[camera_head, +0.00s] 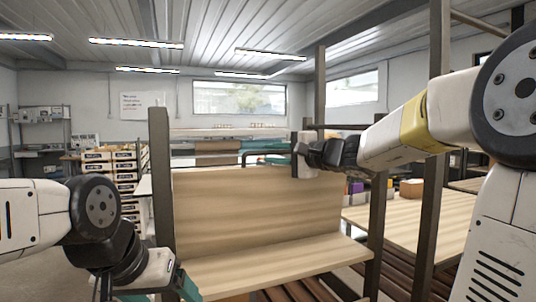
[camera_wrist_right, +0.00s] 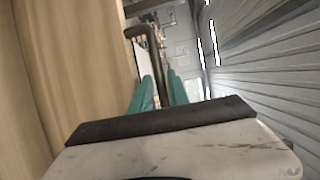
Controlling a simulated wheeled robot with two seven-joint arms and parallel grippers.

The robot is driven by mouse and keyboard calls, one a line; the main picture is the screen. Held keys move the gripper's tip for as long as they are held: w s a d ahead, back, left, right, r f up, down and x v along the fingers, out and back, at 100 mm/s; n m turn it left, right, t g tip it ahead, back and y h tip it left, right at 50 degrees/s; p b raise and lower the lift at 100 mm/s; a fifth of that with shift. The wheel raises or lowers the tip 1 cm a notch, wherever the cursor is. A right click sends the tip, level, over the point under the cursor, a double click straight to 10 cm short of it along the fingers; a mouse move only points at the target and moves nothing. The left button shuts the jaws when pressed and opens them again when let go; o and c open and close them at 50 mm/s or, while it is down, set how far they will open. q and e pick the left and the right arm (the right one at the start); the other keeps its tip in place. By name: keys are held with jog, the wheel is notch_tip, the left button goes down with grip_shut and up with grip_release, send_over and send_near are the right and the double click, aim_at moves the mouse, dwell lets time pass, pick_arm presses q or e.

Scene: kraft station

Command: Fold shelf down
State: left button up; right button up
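The shelf has an upright wooden panel (camera_head: 255,212) and a level wooden board (camera_head: 270,264) at its foot, set between dark posts. The upright panel also fills the left of the right wrist view (camera_wrist_right: 75,70). My right gripper (camera_head: 262,153) reaches in from the right, at the panel's top edge. My left gripper (camera_head: 183,287) is low at the board's left front corner. Only part of its teal fingers shows.
A dark post (camera_head: 161,180) stands left of the panel, and tall dark posts (camera_head: 435,150) stand on the right. A wooden table (camera_head: 430,222) lies behind at the right. Stacked boxes (camera_head: 125,180) stand at the left. Dark slats (camera_head: 300,290) lie under the board.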

jog(key=shift+w+a, duration=0.3)
jog(key=shift+a, duration=0.05)
grip_shut()
dwell(1.2)
